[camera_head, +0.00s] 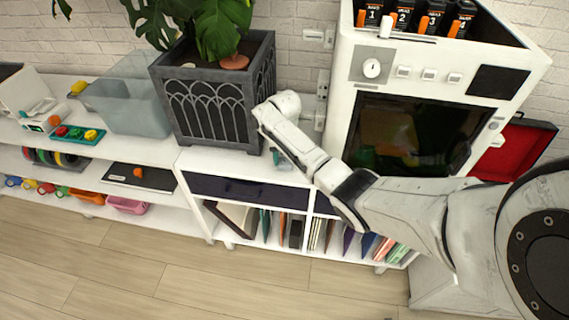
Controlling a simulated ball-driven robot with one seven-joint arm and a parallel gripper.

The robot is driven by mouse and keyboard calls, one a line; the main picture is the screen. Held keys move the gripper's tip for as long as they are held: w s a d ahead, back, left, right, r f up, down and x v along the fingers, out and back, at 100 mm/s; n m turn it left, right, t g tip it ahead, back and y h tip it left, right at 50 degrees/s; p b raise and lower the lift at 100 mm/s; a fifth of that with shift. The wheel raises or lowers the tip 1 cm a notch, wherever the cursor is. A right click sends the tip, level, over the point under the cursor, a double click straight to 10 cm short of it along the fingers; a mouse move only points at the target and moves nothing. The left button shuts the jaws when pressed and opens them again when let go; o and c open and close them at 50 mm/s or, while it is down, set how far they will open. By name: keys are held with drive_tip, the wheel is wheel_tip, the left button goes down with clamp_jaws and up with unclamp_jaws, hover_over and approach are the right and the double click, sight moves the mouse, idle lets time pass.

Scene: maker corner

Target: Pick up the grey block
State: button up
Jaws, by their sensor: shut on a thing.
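My arm reaches in from the right, and its white wrist bends down over the white shelf top (225,160), between the dark planter and the white machine. My gripper (277,158) is mostly hidden behind my own wrist; only a small teal and grey part shows low, close to the shelf top. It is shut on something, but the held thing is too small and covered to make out. I cannot clearly make out a grey block anywhere in the view.
A dark grey planter (205,105) stands close left of my wrist. A white machine (350,75) with a dark window stands right. A translucent bin (125,105) and a teal tray (76,135) with coloured pieces are further left. The wooden floor (160,280) in front is clear.

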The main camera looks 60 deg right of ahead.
drive_tip(key=c, duration=0.4)
drive_tip(key=shift+o, duration=0.2)
drive_tip(key=shift+r, duration=0.15)
